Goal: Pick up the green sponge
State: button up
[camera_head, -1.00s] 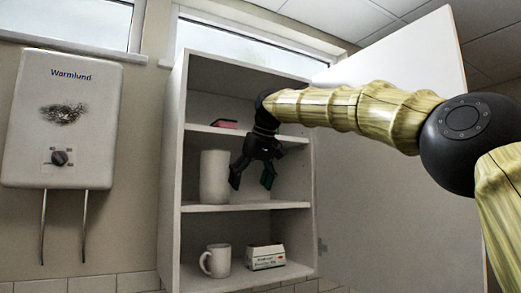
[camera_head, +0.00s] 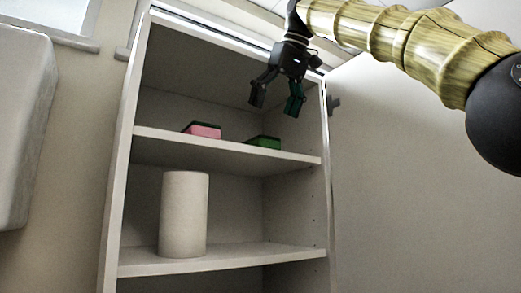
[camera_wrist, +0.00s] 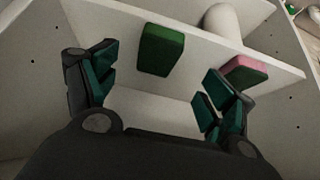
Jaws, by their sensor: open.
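The green sponge (camera_head: 264,142) lies on the upper shelf of the open cabinet, right of a pink sponge with a dark top. In the wrist view the green sponge (camera_wrist: 161,50) shows beyond the fingers, between them and nearer the left one. My gripper (camera_head: 277,106) is open and empty, above the upper shelf and the green sponge in the head view. In the wrist view its two fingers (camera_wrist: 158,95) are spread wide, apart from the sponge.
The pink sponge (camera_head: 203,130) sits left on the same shelf (camera_head: 222,151). A white cylinder (camera_head: 183,215) stands on the shelf below. The cabinet's left side wall (camera_head: 122,150) and the open door (camera_head: 420,190) flank the opening. A white wall unit (camera_head: 22,125) is at far left.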

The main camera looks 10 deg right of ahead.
aim_at(262, 138)
jog(key=w+f, duration=0.3)
jog(key=shift+w+a+f, duration=0.25)
jog(key=shift+w+a, duration=0.1)
jog(key=shift+w, duration=0.05)
jog(key=shift+s+a+f+p, duration=0.15)
jog(key=shift+a+f+p, duration=0.25)
jog(key=shift+f, duration=0.1)
jog(key=x, duration=0.3)
jog(key=shift+w+d+f, duration=0.1)
jog(key=shift+w+f, duration=0.05)
jog(key=shift+w, duration=0.45)
jog(key=shift+s, duration=0.4)
jog(key=shift+s+r, duration=0.1)
jog(key=shift+r, duration=0.1)
jog(key=shift+c, duration=0.6)
jog(key=shift+w+f, duration=0.15)
jog(key=shift+w, duration=0.15)
jog(key=c, duration=0.6)
jog(key=shift+s, duration=0.1)
jog(key=shift+c, duration=0.2)
